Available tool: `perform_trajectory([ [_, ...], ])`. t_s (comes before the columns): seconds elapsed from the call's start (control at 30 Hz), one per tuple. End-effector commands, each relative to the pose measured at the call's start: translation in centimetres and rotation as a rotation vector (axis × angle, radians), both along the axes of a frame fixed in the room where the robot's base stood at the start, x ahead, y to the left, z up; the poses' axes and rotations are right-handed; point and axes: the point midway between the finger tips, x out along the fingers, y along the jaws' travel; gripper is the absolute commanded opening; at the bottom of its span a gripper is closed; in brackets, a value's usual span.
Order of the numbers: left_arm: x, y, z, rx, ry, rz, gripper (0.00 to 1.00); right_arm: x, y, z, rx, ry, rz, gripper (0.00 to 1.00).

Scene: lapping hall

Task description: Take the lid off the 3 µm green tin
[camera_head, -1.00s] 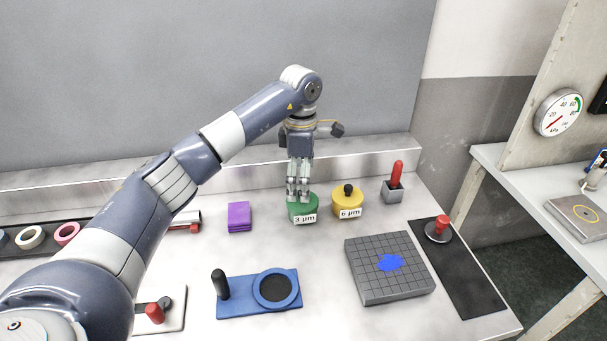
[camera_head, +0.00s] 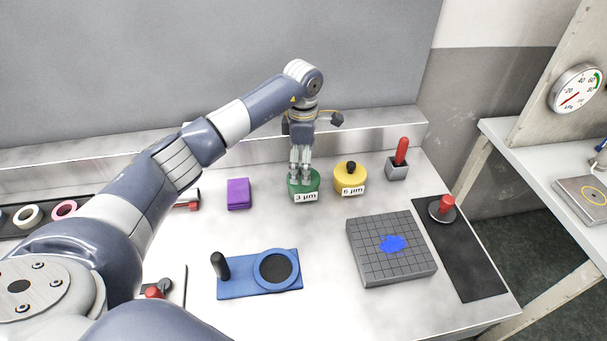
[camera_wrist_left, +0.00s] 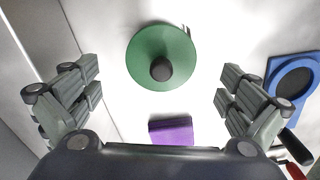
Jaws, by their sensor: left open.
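The green tin (camera_head: 309,186) labelled 3 µm stands on the bench, left of the yellow 6 µm tin (camera_head: 349,180). My left gripper (camera_head: 300,180) points down at the green tin and hides part of its top. In the left wrist view the round green lid (camera_wrist_left: 146,47) is on the tin, with a black knob (camera_wrist_left: 161,69) in its middle. The left gripper's fingers (camera_wrist_left: 158,92) are wide apart on either side of the knob, with nothing between them touching. My right gripper is not in view.
A purple block (camera_head: 238,194) lies left of the tin. A blue plate with a black handle (camera_head: 230,287) and a grey grooved block (camera_head: 365,270) are nearer. A grey holder with a red handle (camera_head: 397,171) stands right. The bench between is clear.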

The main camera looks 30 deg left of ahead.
Motion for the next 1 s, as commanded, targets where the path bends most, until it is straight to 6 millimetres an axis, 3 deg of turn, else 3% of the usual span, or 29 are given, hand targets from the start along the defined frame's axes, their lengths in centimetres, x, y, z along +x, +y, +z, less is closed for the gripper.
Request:
perform_trajectory([
  [0.2,-0.1,0.0,-2.9,-0.001,0.003,0.001,0.99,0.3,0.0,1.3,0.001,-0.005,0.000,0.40],
  [0.5,-0.1,0.0,-3.6,0.000,0.000,0.000,0.99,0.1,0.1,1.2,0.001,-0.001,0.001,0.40],
  [0.57,-0.1,0.0,-3.6,0.000,0.001,0.000,0.88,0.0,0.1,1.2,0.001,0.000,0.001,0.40],
  [0.7,-0.1,0.0,-3.6,0.000,0.001,0.000,0.56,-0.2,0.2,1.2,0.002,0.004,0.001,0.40],
  [1.0,-0.1,0.1,-3.8,0.002,0.001,0.001,0.14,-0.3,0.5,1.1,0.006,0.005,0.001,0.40],
])
